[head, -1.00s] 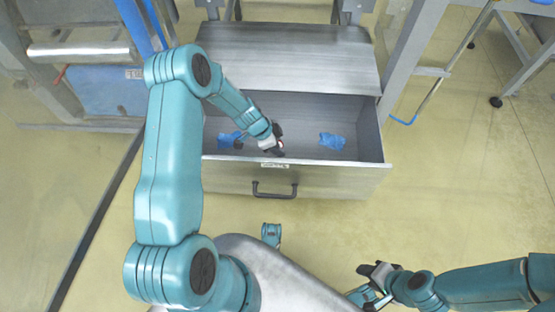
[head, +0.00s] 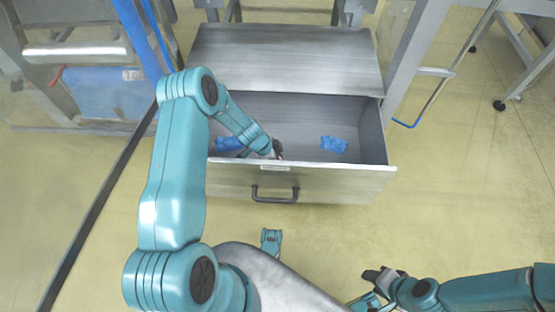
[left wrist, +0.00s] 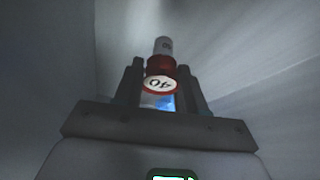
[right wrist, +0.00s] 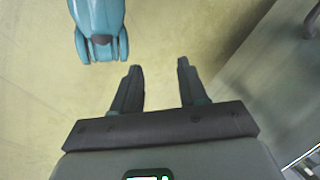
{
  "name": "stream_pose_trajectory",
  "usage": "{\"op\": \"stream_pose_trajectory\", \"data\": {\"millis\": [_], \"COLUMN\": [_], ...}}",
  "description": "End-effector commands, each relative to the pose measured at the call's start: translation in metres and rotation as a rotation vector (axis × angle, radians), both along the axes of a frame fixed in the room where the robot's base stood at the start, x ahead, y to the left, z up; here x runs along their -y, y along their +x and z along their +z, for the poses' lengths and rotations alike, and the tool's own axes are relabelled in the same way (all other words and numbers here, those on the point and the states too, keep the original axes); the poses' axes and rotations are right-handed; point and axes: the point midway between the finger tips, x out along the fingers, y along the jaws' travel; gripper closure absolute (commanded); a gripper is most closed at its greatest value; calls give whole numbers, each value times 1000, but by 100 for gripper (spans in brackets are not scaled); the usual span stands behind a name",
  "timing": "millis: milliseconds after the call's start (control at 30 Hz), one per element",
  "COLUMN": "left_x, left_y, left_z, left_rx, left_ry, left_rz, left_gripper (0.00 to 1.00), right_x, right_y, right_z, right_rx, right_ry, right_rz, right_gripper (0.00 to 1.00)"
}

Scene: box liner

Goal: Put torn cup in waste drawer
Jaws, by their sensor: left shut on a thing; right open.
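The waste drawer (head: 340,182) is pulled open, with its inside in view. My left gripper (head: 277,151) reaches down inside it, close behind the front wall, its tips partly hidden by the arm and wall. In the left wrist view, my left gripper (left wrist: 160,75) is shut on a small red-and-white cup (left wrist: 162,65) with a round "40" mark. I cannot make out a tear in it. Grey drawer walls surround it there. My right gripper (right wrist: 157,75) is open and empty above the floor, away from the drawer; in the head view it is at the lower right.
Two crumpled blue pieces (head: 334,144) (head: 228,143) lie in the drawer, to either side of my left gripper. A black handle (head: 274,194) sticks out from the drawer front. Metal frame legs (head: 405,70) stand at right.

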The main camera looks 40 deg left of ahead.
Motion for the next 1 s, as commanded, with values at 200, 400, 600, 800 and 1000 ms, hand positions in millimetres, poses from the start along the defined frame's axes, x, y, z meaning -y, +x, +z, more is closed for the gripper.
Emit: {"op": "stream_pose_trajectory", "data": {"millis": [200, 400, 600, 800, 1000], "left_x": [0, 0, 0, 0, 0], "left_y": [0, 0, 0, 0, 0], "left_z": [-4, -7, -9, -9, -9], "left_rx": [0, 0, 0, 0, 0], "left_ry": [0, 0, 0, 0, 0], "left_rz": [-1, -1, -1, 0, 0], "left_gripper": [90, 90, 90, 50, 34], "right_x": [1, 1, 2, 2, 2], "right_y": [4, 7, 11, 12, 12], "right_z": [-7, -12, -16, -17, -17], "right_rx": [14, 24, 36, 41, 41], "right_ry": [-2, -5, -6, -8, -8], "right_rz": [-2, -2, -3, -4, -4], "right_gripper": [57, 57, 57, 57, 57]}}
